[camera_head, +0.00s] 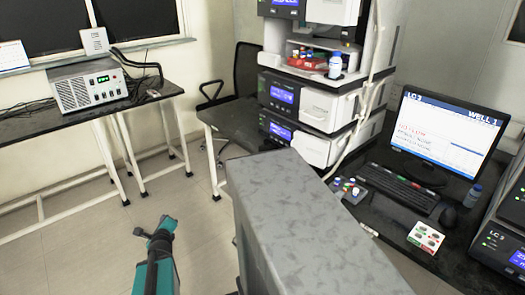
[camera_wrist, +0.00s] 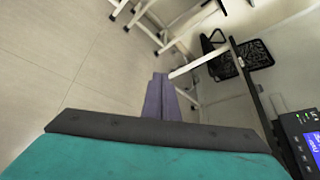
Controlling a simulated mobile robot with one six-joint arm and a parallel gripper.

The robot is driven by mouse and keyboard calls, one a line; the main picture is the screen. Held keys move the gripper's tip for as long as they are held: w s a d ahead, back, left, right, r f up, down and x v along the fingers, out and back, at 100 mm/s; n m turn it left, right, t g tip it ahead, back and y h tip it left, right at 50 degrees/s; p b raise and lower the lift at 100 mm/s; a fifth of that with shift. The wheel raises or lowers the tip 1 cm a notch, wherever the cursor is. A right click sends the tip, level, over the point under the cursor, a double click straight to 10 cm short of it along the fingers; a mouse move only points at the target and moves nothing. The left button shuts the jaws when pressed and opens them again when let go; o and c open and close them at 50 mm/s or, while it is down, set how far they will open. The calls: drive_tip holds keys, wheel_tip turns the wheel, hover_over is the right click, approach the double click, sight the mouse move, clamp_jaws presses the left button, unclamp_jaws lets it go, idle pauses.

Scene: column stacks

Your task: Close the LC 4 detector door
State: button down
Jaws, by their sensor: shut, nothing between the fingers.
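My gripper (camera_wrist: 160,78) is shut and empty in the wrist view, with its fingers together above the bare floor. In the head view my teal arm reaches up from the bottom edge, well to the left of and apart from the instruments. A stack of chromatography modules (camera_head: 298,105) stands at the back centre, with blue screens and white front panels. I cannot read a label on it, so I cannot tell whether it is LC 4. No detector door can be made out as open. Part of another module (camera_wrist: 303,145) shows at the lower right of the wrist view.
A grey speckled block (camera_head: 300,230) fills the lower middle of the head view. A monitor (camera_head: 445,130) reading LC 3 and a keyboard (camera_head: 400,187) are on the right bench. A side table (camera_head: 90,115) holds a power supply (camera_head: 88,86). The floor (camera_head: 90,240) at left is clear.

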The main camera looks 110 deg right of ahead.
drive_tip(key=s+r+m+g+h+p, duration=0.1)
drive_tip(key=s+r+m+g, duration=0.3)
drive_tip(key=s, duration=0.7)
drive_tip(key=s+r+m+g+p, duration=0.15)
drive_tip(key=s+r+m, duration=0.35)
drive_tip(key=s, duration=0.5)
drive_tip(key=s+a+r+m+g, duration=0.2)
drive_tip(key=s+a+r+m, duration=0.1)
drive_tip(key=s, duration=0.4)
drive_tip(key=s+a+r+m+g+y+p, duration=0.1)
drive_tip(key=s+a+r+m+g, duration=0.2)
drive_tip(key=s, duration=0.4)
drive_tip(key=s+a+r+m+g+y+p, duration=0.1)
drive_tip(key=s+a+r+m+g, duration=0.1)
drive_tip(key=s+r, duration=0.3)
drive_tip(key=s+a+m, duration=0.1)
drive_tip(key=s, duration=0.1)
drive_tip(key=shift+s+a, duration=0.2)
drive_tip(key=shift+s, duration=0.2)
drive_tip(key=shift+d+g+b, duration=0.15)
drive_tip(key=shift+g+b, duration=0.1)
drive_tip(key=shift+b, duration=0.05)
